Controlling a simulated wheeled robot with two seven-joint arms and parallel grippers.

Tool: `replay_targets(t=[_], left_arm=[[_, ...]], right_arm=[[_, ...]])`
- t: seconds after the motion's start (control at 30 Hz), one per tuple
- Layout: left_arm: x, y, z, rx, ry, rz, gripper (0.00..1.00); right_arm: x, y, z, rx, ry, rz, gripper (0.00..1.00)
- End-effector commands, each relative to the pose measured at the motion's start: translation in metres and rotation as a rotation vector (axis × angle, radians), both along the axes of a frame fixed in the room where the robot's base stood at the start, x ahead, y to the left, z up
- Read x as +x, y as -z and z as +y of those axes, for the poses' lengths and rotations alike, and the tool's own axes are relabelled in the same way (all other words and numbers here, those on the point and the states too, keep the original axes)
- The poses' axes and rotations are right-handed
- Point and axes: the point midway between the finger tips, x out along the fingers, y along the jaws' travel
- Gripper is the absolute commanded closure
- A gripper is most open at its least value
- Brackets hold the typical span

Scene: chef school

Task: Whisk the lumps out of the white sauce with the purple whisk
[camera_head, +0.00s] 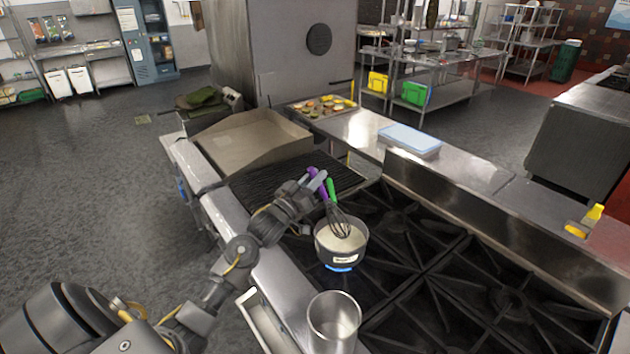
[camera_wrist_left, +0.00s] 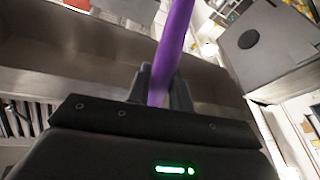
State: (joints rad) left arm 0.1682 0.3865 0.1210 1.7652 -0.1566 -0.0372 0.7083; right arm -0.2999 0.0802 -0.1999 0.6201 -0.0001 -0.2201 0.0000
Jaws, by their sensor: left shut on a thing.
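The purple whisk (camera_head: 322,194) slants down into a small metal pot (camera_head: 327,257), with its wire head in the white sauce (camera_head: 329,238). My left gripper (camera_head: 315,181) is shut on the whisk's purple handle, above and beyond the pot. In the left wrist view the purple handle (camera_wrist_left: 175,45) rises between the fingers (camera_wrist_left: 160,88). Lumps in the sauce are too small to tell. My right gripper is out of view.
An open metal container (camera_head: 334,322) stands near the stove's front edge. Black stove grates (camera_head: 450,270) stretch to the right. A ridged grill (camera_head: 270,187) and a griddle (camera_head: 245,143) lie beyond. A tray of food (camera_head: 322,107) and a pale blue board (camera_head: 410,138) sit on the counter.

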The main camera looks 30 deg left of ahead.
Motion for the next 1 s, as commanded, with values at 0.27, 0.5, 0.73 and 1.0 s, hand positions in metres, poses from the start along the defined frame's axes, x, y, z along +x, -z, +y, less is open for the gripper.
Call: replay_targets(t=[0.27, 0.5, 0.73, 1.0], left_arm=[[0.000, -0.032, 0.000, 0.001, 0.001, -0.004, 1.00], [0.000, -0.058, 0.000, 0.001, 0.002, -0.004, 1.00], [0.000, -0.082, 0.000, 0.002, 0.000, -0.005, 1.00], [0.000, -0.096, 0.000, 0.000, 0.000, -0.001, 1.00]], right_arm=[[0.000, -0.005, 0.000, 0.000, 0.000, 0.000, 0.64], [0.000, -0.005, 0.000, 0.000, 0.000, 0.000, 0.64], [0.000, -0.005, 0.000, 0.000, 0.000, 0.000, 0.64], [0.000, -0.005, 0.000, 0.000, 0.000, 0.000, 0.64]])
